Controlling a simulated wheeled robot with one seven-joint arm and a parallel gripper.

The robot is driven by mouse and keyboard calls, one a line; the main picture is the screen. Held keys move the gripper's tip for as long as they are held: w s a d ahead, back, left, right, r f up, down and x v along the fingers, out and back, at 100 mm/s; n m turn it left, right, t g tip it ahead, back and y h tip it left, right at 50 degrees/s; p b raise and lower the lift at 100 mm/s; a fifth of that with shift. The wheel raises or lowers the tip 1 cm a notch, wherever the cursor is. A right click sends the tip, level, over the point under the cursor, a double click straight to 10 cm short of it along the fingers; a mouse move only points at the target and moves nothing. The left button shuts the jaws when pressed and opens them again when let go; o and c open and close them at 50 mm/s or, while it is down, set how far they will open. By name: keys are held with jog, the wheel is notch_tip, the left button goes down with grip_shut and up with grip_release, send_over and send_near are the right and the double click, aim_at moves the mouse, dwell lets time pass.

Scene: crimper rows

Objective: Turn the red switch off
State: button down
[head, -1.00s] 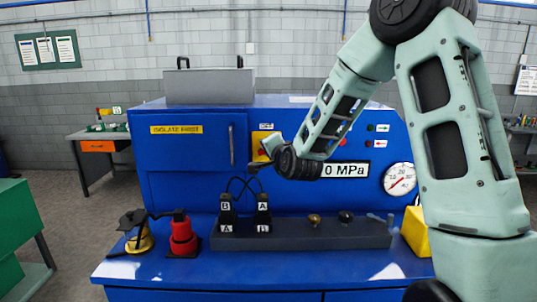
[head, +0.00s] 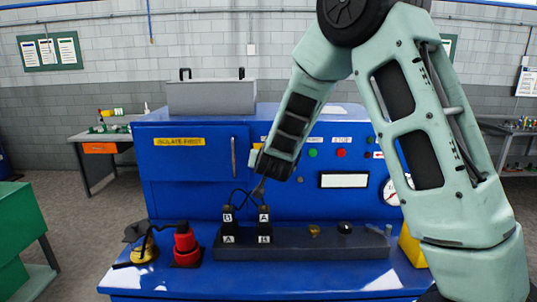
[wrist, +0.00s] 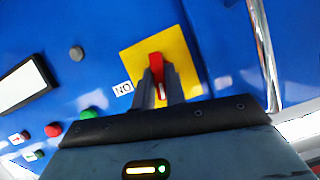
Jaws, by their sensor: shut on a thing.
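The red switch (wrist: 155,60) is a narrow handle on a yellow plate (wrist: 133,64) on the blue panel, seen in the wrist view. A small label (wrist: 123,88) beside the plate reads "ON", upside down in this view. My gripper (wrist: 161,76) is shut on the switch handle, one dark finger on each side. In the head view my wrist hides the switch, and only a sliver of yellow (head: 257,146) shows beside it.
Green (wrist: 88,113) and red (wrist: 53,130) buttons and a blank white display (wrist: 25,88) are near the switch. A metal door handle (head: 233,156) is left of it. Black lettered plugs (head: 228,222) with cables stand below on a dark rail (head: 287,240).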

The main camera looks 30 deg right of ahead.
jog(key=shift+a+n+g+h+p, duration=0.1)
jog(key=shift+n+g+h+p, duration=0.2)
jog(key=shift+n+p, duration=0.6)
jog(key=c, duration=1.4)
grip_release()
jog(key=shift+c, duration=0.2)
jog(key=b+v, duration=0.2)
jog(key=v, duration=1.5)
jog(key=shift+a+b, duration=0.2)
jog(key=shift+b, duration=0.15)
jog(key=shift+s, duration=0.1)
